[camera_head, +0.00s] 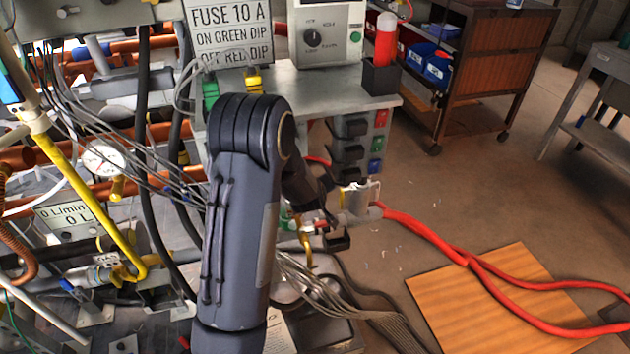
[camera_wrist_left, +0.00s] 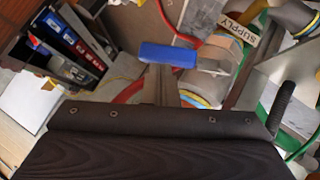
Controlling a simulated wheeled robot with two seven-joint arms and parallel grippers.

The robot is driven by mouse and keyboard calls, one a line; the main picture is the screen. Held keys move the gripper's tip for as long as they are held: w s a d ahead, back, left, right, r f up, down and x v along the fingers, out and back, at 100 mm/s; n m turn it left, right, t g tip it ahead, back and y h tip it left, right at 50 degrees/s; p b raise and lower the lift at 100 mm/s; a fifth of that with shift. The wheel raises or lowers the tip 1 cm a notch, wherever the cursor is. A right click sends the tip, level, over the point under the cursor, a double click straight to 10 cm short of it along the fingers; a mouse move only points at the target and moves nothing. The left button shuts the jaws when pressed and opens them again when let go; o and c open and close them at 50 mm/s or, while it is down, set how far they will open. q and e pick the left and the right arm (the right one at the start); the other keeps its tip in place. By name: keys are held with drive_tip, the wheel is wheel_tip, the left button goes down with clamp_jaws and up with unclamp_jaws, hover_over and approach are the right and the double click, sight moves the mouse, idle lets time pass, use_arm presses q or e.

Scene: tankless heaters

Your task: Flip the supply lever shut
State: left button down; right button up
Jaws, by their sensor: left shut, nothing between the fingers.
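In the left wrist view, a blue lever handle (camera_wrist_left: 168,54) lies crosswise beside a pipe fitting with coloured bands (camera_wrist_left: 205,85). A tag reading SUPPLY (camera_wrist_left: 238,32) hangs just right of it. My left gripper (camera_head: 338,238) is shut and empty in the head view, low in front of the bench, close to a metal fitting (camera_head: 358,197) on a red hose. The blue lever is not clearly visible in the head view; my arm covers part of that area. I cannot tell whether the gripper touches the lever. My right gripper is not in view.
Red hoses (camera_head: 430,232) run right across the floor and a wooden board (camera_head: 505,300). Copper pipes, cables and a gauge (camera_head: 103,158) crowd the left. A control box (camera_head: 327,35) stands on the bench. A cabinet (camera_head: 490,65) is at the back; the floor between is open.

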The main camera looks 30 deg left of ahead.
use_arm(q)
drive_tip(key=shift+w+d+f+b, duration=0.35)
drive_tip(key=shift+w+f+b, duration=0.1)
drive_tip(key=shift+f, duration=0.25)
drive_tip(key=shift+w+d+f+b, duration=0.3)
drive_tip(key=shift+w+d+f, duration=0.1)
drive_tip(key=shift+f, duration=0.3)
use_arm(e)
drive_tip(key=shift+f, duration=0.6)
use_arm(q)
drive_tip(key=shift+f, duration=0.15)
